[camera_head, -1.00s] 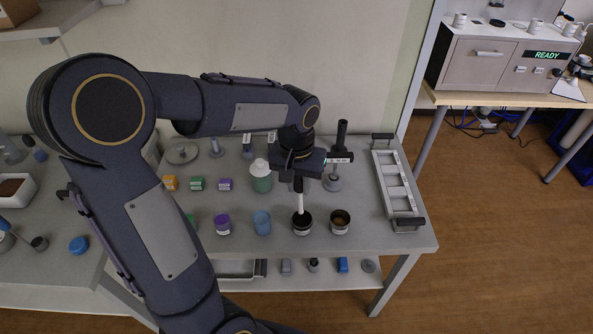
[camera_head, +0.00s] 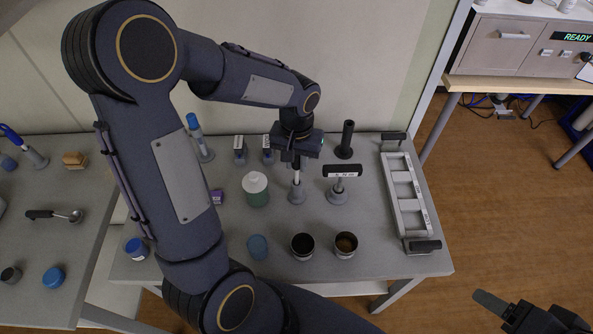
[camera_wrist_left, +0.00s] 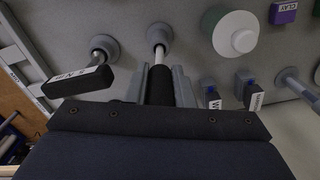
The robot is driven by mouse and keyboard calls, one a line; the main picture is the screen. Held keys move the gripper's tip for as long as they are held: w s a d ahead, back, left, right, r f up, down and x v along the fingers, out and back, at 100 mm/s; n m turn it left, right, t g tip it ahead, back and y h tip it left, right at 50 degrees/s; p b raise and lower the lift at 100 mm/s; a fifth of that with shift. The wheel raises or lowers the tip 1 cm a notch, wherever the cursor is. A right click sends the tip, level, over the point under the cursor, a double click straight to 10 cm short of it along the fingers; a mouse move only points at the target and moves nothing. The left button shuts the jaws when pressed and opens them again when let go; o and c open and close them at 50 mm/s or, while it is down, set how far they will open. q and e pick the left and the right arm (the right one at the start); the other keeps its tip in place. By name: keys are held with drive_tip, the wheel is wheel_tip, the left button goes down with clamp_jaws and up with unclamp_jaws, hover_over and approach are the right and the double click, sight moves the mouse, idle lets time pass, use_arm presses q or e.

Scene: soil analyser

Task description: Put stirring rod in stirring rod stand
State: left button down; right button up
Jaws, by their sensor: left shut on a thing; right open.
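My left gripper (camera_head: 297,160) is shut on the black handle of the stirring rod (camera_head: 297,178), which hangs down about upright. The rod's pale shaft (camera_wrist_left: 158,46) and black handle (camera_wrist_left: 160,85) show in the left wrist view. Its lower end meets the round grey stirring rod stand (camera_head: 297,194), also seen in the left wrist view (camera_wrist_left: 151,32); it appears to be in the opening, but the depth is hidden. My right gripper (camera_head: 492,314) is open and empty at the bottom right, away from the table.
Beside it on the right, another grey stand (camera_head: 338,197) holds a black-handled tool (camera_head: 343,170). In front are a dark-filled cup (camera_head: 302,246) and a brown-filled cup (camera_head: 346,244). A green jar (camera_head: 256,190) is left, a metal rack (camera_head: 407,200) right.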

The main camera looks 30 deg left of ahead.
sight(296, 172)
use_arm(q)
drive_tip(key=shift+f, duration=2.1)
drive_tip(key=shift+f, duration=0.1)
drive_tip(key=c, duration=1.3)
unclamp_jaws()
drive_tip(key=shift+o, duration=0.2)
